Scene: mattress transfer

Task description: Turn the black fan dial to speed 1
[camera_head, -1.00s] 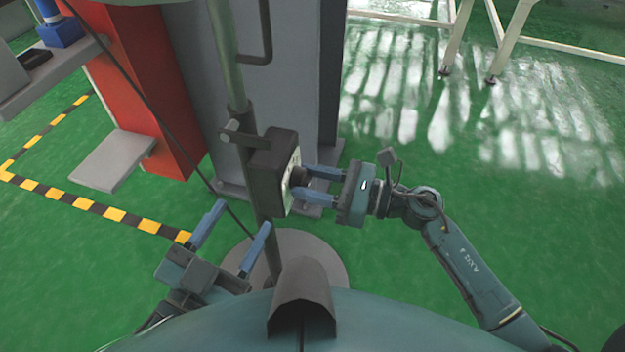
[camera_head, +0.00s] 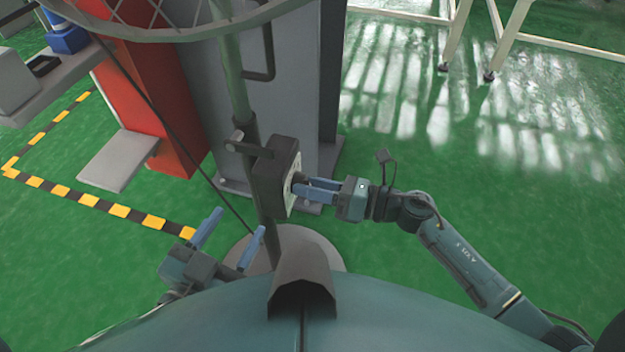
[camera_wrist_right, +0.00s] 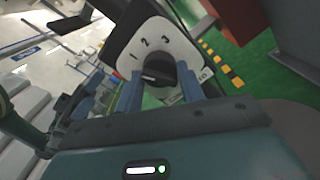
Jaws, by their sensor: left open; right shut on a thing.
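The black fan dial (camera_wrist_right: 158,72) sits on the pale face of a control box, with printed numbers 1, 2 and 3 visible in the right wrist view. A light mark shows on the dial's left part, but I cannot tell surely which setting it points to. The dark control box (camera_head: 272,182) is fixed to the fan's pole. My right gripper (camera_head: 304,187) is shut on the dial, one finger on each side, coming from the right. In the head view its fingers partly hide the dial. My left gripper (camera_head: 239,222) is open and empty, left of the pole.
The fan's pole (camera_head: 234,75) rises from a round grey base (camera_head: 318,248). Part of the wire fan cage (camera_head: 190,32) crosses the top. A red and grey cabinet (camera_head: 180,110) stands behind. Green floor to the right is clear up to a pale frame (camera_head: 455,35).

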